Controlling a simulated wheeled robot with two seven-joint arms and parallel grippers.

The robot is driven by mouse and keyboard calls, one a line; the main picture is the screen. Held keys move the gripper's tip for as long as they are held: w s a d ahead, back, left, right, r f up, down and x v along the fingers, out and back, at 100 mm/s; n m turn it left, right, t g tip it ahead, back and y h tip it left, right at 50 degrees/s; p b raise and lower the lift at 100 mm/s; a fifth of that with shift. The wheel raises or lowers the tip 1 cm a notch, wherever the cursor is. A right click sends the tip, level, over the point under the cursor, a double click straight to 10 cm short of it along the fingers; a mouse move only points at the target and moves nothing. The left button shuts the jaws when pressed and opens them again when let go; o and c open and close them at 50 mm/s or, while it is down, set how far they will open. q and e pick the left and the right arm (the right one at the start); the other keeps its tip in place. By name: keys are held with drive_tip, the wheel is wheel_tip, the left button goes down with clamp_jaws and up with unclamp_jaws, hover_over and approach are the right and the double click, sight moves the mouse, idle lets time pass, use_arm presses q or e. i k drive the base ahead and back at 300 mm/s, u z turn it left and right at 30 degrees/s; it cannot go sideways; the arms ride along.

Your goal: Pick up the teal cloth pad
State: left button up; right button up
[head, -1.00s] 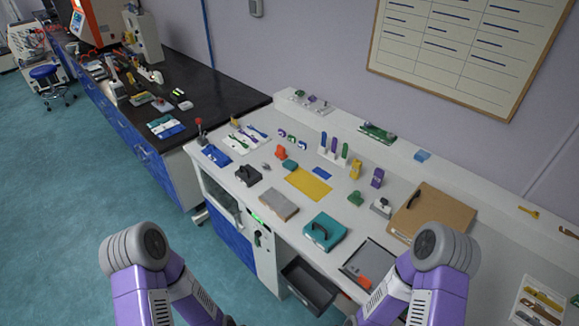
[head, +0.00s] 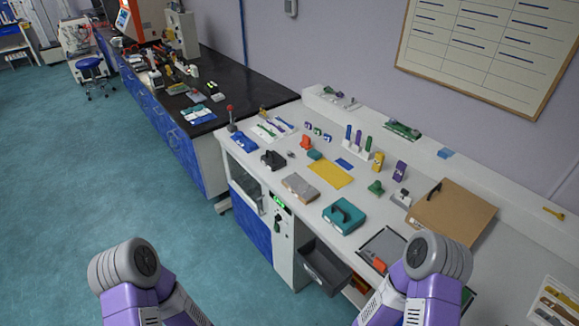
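A small teal pad (head: 314,154) lies on the white bench top, at the left end of the yellow mat (head: 331,173) and just below a small orange-red object (head: 306,143). It looks like the teal cloth pad, though it is too small to make out the fabric. A larger teal case with a dark handle (head: 344,215) stands nearer the bench's front edge. My two purple and grey arms show at the bottom left and bottom right, well short of the pad. Neither gripper shows in the picture.
A grey-brown block (head: 299,187) and a black holder (head: 272,160) stand near the front edge. A flat blue piece (head: 344,163) lies right of the pad. An open dark drawer (head: 325,267) juts out from the bench. The teal floor at left is clear.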

sight(313, 154)
drive_tip(key=u, duration=0.3)
drive_tip(key=k, duration=0.8)
drive_tip(key=u, duration=1.2)
drive_tip(key=i, duration=1.8)
drive_tip(key=z, duration=1)
drive_tip(key=i, duration=1.05)
drive_tip(key=z, duration=1.1)
